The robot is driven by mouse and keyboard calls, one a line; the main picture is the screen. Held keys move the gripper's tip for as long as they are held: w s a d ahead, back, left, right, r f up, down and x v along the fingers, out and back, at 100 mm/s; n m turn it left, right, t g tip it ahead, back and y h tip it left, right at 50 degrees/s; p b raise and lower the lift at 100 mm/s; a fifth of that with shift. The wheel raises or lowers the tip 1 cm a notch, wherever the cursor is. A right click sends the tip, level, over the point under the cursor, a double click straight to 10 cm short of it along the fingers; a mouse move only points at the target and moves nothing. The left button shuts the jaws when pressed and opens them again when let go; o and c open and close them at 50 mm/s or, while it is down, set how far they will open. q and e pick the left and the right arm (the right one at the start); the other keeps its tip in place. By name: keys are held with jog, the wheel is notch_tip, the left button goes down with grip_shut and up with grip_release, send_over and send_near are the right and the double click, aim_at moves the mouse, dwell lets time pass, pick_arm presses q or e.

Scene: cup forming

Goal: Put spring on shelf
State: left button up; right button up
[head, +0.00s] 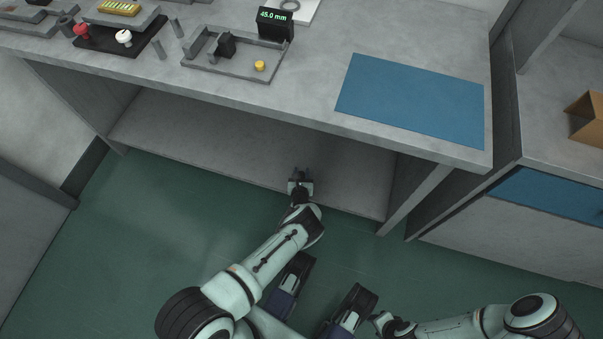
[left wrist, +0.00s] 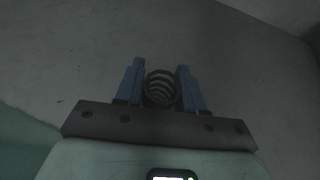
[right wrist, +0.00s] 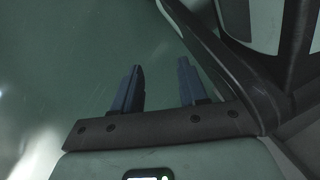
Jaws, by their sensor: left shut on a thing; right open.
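A dark coil spring (left wrist: 161,88) sits between the two blue fingers of my left gripper (left wrist: 161,82) in the left wrist view. The fingers are shut on it. In the head view my left gripper (head: 301,175) reaches into the opening under the workbench, over the grey lower shelf (head: 215,140). The spring is too small to make out clearly there. I cannot tell whether the spring touches the shelf. My right gripper (right wrist: 161,85) is open and empty over the green floor in the right wrist view.
The workbench top (head: 310,105) overhangs the shelf. It carries a blue mat (head: 410,100), a tray with a yellow part (head: 260,66) and a 45.0 mm display (head: 275,20). A side panel (head: 405,190) bounds the shelf at right. The visible shelf is otherwise bare.

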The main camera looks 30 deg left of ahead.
pick_arm(q)
jog(key=shift+f, duration=0.1)
jog(key=o, duration=1)
pick_arm(e)
jog(key=shift+s+f, duration=0.1)
jog(key=shift+s, duration=0.05)
pick_arm(q)
jog(key=shift+r, duration=0.25)
jog(key=p+v, duration=0.4)
jog(key=v, duration=0.2)
jog(key=shift+s+d+r, duration=0.1)
jog(key=shift+s+r, duration=0.1)
jog(key=shift+p+v, duration=1.05)
jog(key=shift+v, duration=1.65)
pick_arm(e)
jog(key=w+a+r+t, duration=0.2)
jog(key=w+r, duration=0.3)
jog(key=r, duration=0.4)
jog(key=shift+w+a+n, duration=0.3)
jog(key=shift+w+a, duration=0.05)
pick_arm(q)
jog(key=shift+s+f, duration=0.1)
jog(key=shift+f, duration=0.05)
